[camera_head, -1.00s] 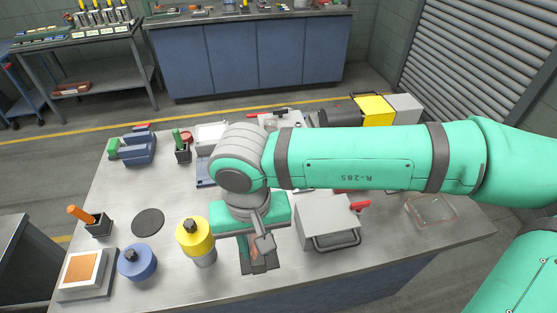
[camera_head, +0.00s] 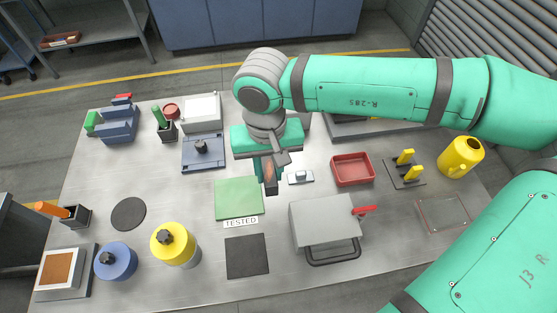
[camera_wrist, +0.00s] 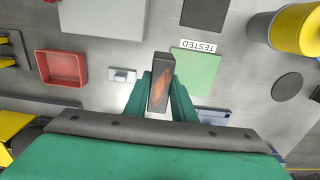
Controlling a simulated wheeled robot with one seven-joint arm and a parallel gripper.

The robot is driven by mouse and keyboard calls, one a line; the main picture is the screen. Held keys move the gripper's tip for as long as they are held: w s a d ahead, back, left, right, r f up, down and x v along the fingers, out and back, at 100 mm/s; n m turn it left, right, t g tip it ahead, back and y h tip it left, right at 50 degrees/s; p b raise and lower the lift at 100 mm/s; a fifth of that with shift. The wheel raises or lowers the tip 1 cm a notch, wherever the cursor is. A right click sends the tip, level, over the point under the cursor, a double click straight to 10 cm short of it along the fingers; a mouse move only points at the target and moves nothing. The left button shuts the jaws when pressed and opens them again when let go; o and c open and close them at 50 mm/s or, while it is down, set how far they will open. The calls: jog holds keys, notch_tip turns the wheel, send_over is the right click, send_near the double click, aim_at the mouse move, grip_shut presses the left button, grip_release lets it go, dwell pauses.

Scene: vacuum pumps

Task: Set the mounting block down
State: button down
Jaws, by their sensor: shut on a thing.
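The mounting block (camera_head: 267,171) is a dark block with a rusty-orange patch on its face. My gripper (camera_head: 269,178) is shut on it and points down above the middle of the bench. In the wrist view the block (camera_wrist: 158,68) sits between the two green fingers of my gripper (camera_wrist: 161,88). It appears held above the bench, between the green mat (camera_head: 238,198) labelled TESTED and a small grey fitting (camera_head: 300,177). How high it is above the top I cannot tell.
A red tray (camera_head: 352,184), a grey box with a handle (camera_head: 324,212) and a yellow-topped cylinder (camera_head: 172,243) stand around. A blue plate with a knob (camera_head: 203,150) is behind the green mat. A dark square mat (camera_head: 246,256) lies bare in front; the green mat looks empty.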

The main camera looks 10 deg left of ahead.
jog(key=w+f, duration=0.4)
jog(key=w, duration=0.1)
jog(key=w+f, duration=0.2)
jog(key=w, duration=0.1)
jog(key=shift+d+f, duration=0.1)
jog(key=shift+w+f, duration=0.65)
jog(key=shift+f, duration=1.7)
jog(key=shift+f, duration=0.1)
jog(key=c, duration=1.5)
grip_release()
